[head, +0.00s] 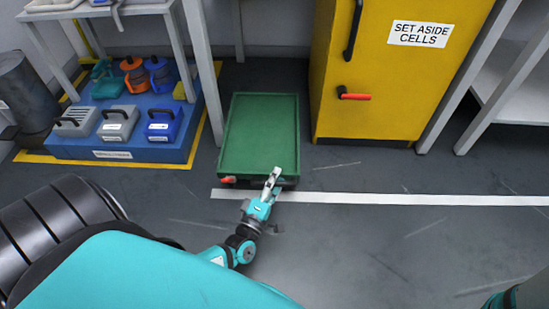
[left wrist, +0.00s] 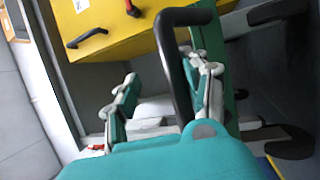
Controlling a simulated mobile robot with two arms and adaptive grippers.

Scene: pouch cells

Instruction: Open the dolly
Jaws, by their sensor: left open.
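The dolly (head: 258,135) is a low green tray with a raised rim, flat on the floor in the middle of the head view. A small orange-red part (head: 228,179) shows at its near left corner. My left gripper (head: 271,180) is at the near edge of the dolly, right of that part, and overlaps the edge in the picture. In the left wrist view its two fingers (left wrist: 168,92) are apart. A black bent bar (left wrist: 179,70) shows between them; contact cannot be told. Green parts show behind it. My right gripper is out of view.
A yellow cabinet (head: 385,90) labelled "SET ASIDE CELLS" stands right of the dolly. A blue platform (head: 120,147) with several coloured cases stands left, beside a grey table leg (head: 204,70). A white floor line (head: 400,199) runs near the dolly's front.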

